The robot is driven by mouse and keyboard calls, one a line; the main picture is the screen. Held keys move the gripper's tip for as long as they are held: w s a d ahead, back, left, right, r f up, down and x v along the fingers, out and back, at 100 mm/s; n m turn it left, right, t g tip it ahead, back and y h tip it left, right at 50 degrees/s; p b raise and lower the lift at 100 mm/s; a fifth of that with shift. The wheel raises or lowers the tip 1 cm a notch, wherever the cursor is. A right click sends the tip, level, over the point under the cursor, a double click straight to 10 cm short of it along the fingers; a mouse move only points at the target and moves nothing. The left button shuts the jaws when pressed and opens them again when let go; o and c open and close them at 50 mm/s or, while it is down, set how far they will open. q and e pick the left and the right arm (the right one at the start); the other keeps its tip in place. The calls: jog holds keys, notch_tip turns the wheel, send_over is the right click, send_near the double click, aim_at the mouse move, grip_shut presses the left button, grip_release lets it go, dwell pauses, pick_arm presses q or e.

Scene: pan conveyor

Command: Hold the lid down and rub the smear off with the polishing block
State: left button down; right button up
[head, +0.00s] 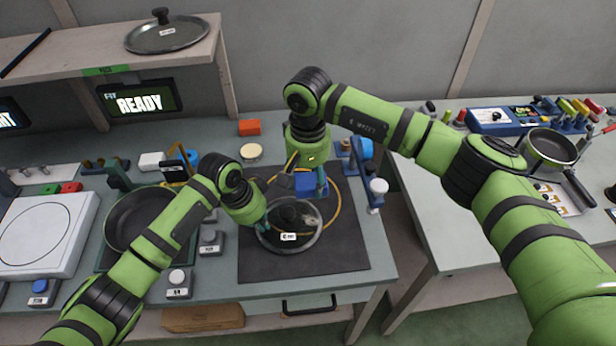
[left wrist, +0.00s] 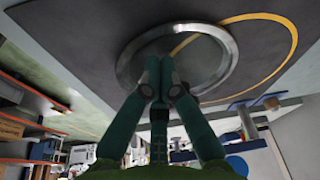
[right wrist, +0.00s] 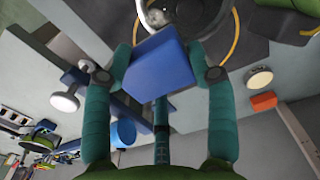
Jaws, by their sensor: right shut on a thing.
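The glass lid (head: 289,247) with a metal rim lies flat on the dark mat, and it also fills the middle of the left wrist view (left wrist: 226,44). A pale smear (head: 309,220) shows on its right part. My left gripper (head: 268,223) is at the lid's left part; its fingertips are together over the glass in the left wrist view (left wrist: 160,68). Whether they press on it I cannot tell. My right gripper (right wrist: 163,68) is shut on the blue polishing block (right wrist: 153,64), just behind the lid; the block also shows in the head view (head: 307,185).
A yellow ring line (head: 339,213) runs around the lid on the mat (head: 345,258). A blue stand with a white knob (head: 379,186) is close right of the mat. A pan (head: 117,228) and grey button boxes (head: 179,281) stand left. An orange block (head: 250,127) lies behind.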

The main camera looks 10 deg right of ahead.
pick_arm(q)
jog(key=shift+x, duration=0.8)
jog(key=shift+s+a+f, duration=0.15)
jog(key=shift+a+f, duration=0.05)
jog(key=shift+a, duration=0.05)
pick_arm(e)
jog(key=shift+s+r, duration=0.1)
jog(key=shift+s, duration=0.05)
